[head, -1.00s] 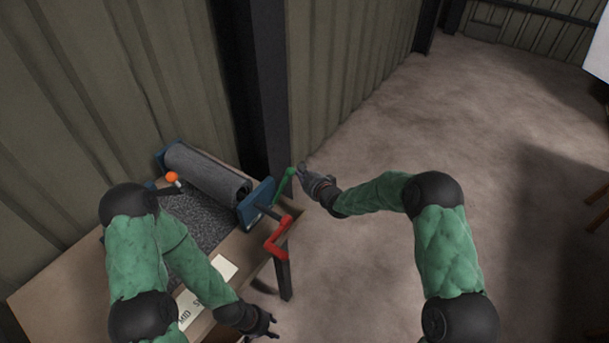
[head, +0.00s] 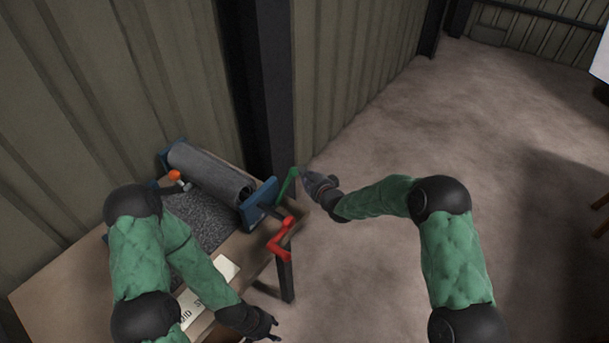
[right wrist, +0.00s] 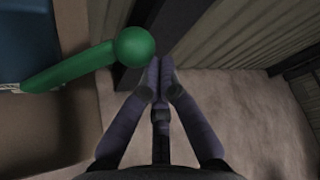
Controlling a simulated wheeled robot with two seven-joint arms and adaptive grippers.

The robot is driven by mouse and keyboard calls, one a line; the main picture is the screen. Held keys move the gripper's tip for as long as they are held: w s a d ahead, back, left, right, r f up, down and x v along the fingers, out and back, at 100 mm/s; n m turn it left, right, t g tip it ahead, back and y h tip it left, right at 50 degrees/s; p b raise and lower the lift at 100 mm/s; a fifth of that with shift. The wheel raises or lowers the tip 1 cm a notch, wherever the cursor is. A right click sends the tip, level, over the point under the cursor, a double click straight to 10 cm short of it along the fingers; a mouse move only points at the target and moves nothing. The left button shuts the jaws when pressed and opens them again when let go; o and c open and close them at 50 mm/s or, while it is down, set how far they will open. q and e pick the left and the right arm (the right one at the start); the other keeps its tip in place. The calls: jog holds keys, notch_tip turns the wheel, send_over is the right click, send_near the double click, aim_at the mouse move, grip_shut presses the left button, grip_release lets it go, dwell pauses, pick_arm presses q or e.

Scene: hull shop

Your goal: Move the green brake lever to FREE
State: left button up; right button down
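The green brake lever (head: 286,186) stands at the right end of the roller machine, beside its blue end plate, with its knob end up. It also shows large in the right wrist view (right wrist: 75,68), ending in a round knob. My right gripper (head: 303,173) is just right of the knob in the head view. In the right wrist view its fingertips (right wrist: 160,72) are together, beside the knob, with nothing seen between them. Whether they touch the knob I cannot tell. My left gripper (head: 277,327) is low by the table's front edge, fingers apart and empty.
The grey roller (head: 208,172) lies between blue end plates, with an orange knob (head: 174,175) at left. A dark post (head: 268,90) and ribbed wall stand behind.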

pick_arm(q)
notch_tip(320, 180, down, 6)
jog(key=b, duration=0.6)
jog(key=shift+f, duration=0.25)
pick_arm(e)
jog(key=s+a+r+n+t, duration=0.2)
jog(key=s+a+r+n, duration=0.1)
jog(key=s+a+r, duration=0.2)
jog(key=shift+s+n+t, duration=0.3)
jog(key=shift+s+t, duration=0.1)
jog(key=shift+s, duration=0.4)
jog(key=shift+r, duration=0.1)
